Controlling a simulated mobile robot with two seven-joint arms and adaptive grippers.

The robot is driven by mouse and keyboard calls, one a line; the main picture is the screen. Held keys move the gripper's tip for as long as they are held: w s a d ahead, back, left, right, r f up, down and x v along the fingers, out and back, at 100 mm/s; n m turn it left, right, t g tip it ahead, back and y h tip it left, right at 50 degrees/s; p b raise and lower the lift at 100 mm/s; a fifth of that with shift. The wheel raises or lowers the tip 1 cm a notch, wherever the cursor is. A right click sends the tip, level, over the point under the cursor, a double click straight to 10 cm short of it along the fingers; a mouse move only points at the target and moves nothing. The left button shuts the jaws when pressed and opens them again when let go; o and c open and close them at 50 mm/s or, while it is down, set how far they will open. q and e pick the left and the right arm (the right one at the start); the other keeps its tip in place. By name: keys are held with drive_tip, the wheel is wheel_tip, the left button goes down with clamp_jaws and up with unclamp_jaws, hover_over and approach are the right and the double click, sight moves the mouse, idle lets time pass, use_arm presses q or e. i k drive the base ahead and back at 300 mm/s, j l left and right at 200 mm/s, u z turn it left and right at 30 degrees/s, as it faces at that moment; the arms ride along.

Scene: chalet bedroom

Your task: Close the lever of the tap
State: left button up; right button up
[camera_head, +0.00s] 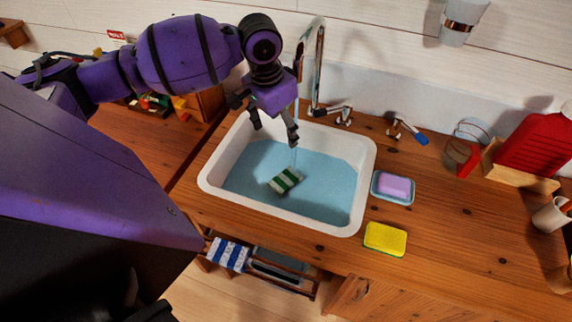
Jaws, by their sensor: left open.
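The chrome tap (319,62) stands behind the white sink (368,170), its tall spout curving over the basin. A thin stream of water (296,150) falls into the blue water (330,185). A chrome lever (334,113) sits just right of the spout's base. A second chrome lever with a blue end (408,130) stands further right on the counter. My left gripper (275,134) is open and empty above the back left of the basin, left of the spout and apart from both levers. My right gripper is not in view.
A green-and-white sponge (285,180) lies in the water. A soap dish (393,188) and a yellow sponge (386,239) lie right of the sink. A red container (537,145) and a cup (550,215) stand at the far right. Bare counter (455,215) lies between them.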

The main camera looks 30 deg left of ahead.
sight(399, 120)
drive_tip(key=k, duration=1)
